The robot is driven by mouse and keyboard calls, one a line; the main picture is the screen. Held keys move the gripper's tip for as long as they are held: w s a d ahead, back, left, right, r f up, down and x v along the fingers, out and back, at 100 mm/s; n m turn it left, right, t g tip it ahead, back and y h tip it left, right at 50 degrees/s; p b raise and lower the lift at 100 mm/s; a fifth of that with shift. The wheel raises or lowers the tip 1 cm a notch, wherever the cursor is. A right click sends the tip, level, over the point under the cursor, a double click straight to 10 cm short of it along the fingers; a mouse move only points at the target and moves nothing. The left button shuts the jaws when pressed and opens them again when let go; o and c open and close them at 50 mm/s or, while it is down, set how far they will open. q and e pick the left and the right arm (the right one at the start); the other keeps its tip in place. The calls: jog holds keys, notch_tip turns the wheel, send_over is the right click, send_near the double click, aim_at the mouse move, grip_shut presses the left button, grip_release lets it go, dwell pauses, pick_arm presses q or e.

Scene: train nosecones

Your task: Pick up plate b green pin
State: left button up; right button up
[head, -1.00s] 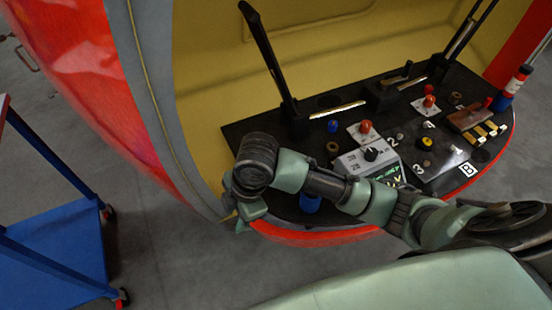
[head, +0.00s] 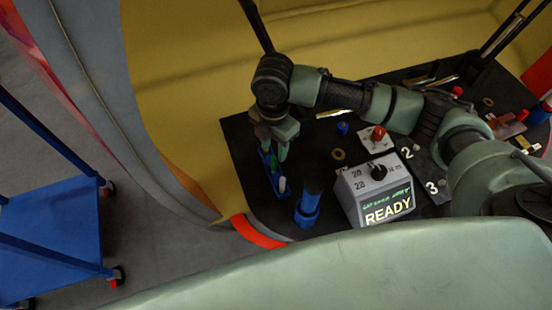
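My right gripper (head: 274,146) points down over a small blue rack (head: 278,190) at the left part of the black console. A small green pin (head: 273,161) shows in the rack just below the fingers, and a white pin (head: 282,185) stands nearer to me. The fingers overlap the top of the rack in this view. I cannot tell whether they touch the green pin or how far apart they are. My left gripper is not in view. The plate marked B is hidden behind my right arm.
A blue cylinder (head: 308,206) stands upright right of the rack, beside a grey box (head: 374,190) whose display reads READY. A red knob (head: 378,133) and a blue knob (head: 342,128) are behind. A blue cart (head: 50,215) stands at the left.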

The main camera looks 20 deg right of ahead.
aim_at(274, 158)
jog(key=f, duration=0.5)
jog(key=shift+s+a+f, duration=0.15)
jog(key=shift+s+f, duration=0.1)
jog(key=shift+s, duration=0.05)
jog(key=shift+c, duration=0.3)
grip_shut()
